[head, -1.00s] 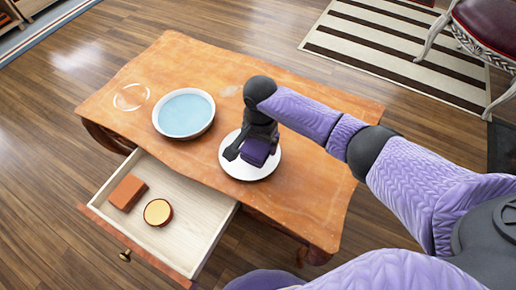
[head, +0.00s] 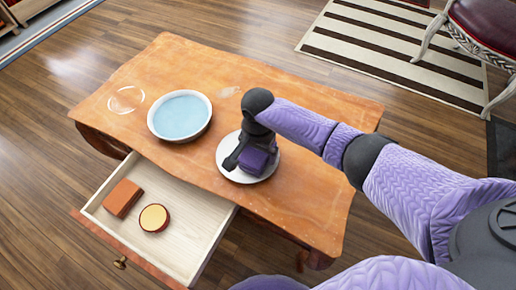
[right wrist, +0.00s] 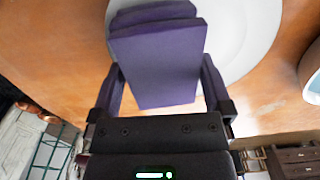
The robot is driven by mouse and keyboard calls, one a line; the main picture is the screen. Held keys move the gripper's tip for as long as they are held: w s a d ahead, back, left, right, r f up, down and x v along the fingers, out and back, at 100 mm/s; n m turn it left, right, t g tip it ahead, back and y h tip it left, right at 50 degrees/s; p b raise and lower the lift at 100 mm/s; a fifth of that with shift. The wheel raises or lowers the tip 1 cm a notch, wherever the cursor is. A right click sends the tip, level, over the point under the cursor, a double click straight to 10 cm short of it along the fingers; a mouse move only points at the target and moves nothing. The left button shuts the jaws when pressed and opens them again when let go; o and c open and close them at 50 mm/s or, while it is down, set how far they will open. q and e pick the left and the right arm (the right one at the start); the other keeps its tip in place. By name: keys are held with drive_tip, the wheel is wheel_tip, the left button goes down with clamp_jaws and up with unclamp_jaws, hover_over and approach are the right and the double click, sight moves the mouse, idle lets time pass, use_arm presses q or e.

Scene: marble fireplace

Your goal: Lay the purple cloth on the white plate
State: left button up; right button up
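The purple cloth (head: 254,160) is a folded dark block at the round white plate (head: 228,172), right of the table's middle. My right gripper (head: 245,158) is low over the plate, with the cloth between its fingers. In the right wrist view the cloth (right wrist: 158,65) lies between both fingers (right wrist: 161,62), which meet its side edges, and the white plate (right wrist: 245,35) shows behind it. I cannot tell whether the cloth's underside touches the plate. My left gripper is out of view.
A blue-filled white bowl (head: 180,115) stands left of the plate, and a clear glass disc (head: 126,100) lies farther left. The open drawer (head: 190,245) holds a brown block (head: 122,197) and a round yellow-topped tin (head: 153,217). The wooden table (head: 310,105) is clear behind the plate.

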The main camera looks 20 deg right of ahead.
use_arm(q)
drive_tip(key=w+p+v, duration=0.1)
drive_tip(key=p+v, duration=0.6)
drive_tip(key=p, duration=0.1)
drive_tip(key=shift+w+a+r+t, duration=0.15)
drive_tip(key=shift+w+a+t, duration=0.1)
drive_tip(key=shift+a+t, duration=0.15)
use_arm(e)
wheel_tip(320, 180, up, 13)
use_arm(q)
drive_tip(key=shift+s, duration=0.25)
use_arm(e)
drive_tip(key=shift+r, duration=0.1)
